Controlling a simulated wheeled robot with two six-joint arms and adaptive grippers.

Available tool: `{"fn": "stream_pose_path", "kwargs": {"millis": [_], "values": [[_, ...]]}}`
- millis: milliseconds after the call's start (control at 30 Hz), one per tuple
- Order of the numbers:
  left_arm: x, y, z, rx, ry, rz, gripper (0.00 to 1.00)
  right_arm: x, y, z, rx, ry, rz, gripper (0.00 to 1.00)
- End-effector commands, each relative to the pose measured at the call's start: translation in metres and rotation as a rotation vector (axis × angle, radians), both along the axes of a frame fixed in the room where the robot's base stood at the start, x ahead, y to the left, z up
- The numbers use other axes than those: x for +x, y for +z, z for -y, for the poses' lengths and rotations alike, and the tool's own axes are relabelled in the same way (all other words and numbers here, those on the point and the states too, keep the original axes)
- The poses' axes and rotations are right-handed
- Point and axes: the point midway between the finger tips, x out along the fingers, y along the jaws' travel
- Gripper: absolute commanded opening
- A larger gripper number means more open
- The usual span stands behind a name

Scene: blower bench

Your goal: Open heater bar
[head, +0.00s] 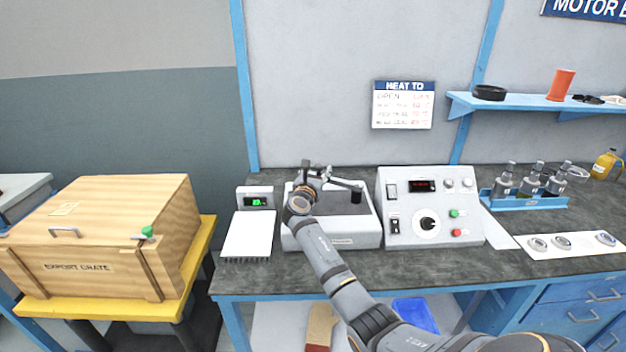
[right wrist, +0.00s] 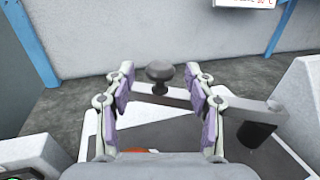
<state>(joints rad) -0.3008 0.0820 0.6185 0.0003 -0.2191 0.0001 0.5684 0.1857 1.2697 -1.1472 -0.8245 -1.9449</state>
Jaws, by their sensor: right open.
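The heater bar (head: 343,183) is a grey bar above the low light-grey heater box (head: 340,241). In the right wrist view the bar (right wrist: 232,101) runs from a dark round knob (right wrist: 159,71) at the left to a pivot end at the right, with a black cylinder (right wrist: 257,133) under it. My right gripper (head: 316,170) is over the left part of the box. In the right wrist view my right gripper (right wrist: 161,80) is open, its purple-padded fingers either side of the knob. I cannot tell whether they touch it. My left gripper is out of view.
A control panel (head: 459,209) stands right of the heater box. A small green display (head: 256,202) and a white finned plate (head: 247,233) stand left. A wall sign (head: 403,105) hangs behind. A wooden crate (head: 100,235) sits on a yellow stand at far left.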

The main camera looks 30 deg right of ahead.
Motion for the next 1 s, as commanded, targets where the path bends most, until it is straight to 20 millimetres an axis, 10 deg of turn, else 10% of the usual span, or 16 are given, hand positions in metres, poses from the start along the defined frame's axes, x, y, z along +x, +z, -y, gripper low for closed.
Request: {"fn": "stream_pose_path", "kwargs": {"millis": [400, 767, 1000], "values": [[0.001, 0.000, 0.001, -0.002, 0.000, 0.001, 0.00, -0.059, -0.001, -0.067, 0.002, 0.001, -0.001, 0.55], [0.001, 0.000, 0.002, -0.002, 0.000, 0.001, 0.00, -0.065, 0.000, -0.073, -0.001, 0.000, -0.001, 0.55], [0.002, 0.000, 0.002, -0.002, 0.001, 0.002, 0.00, -0.064, 0.000, -0.073, -0.001, 0.000, -0.001, 0.22]]}}
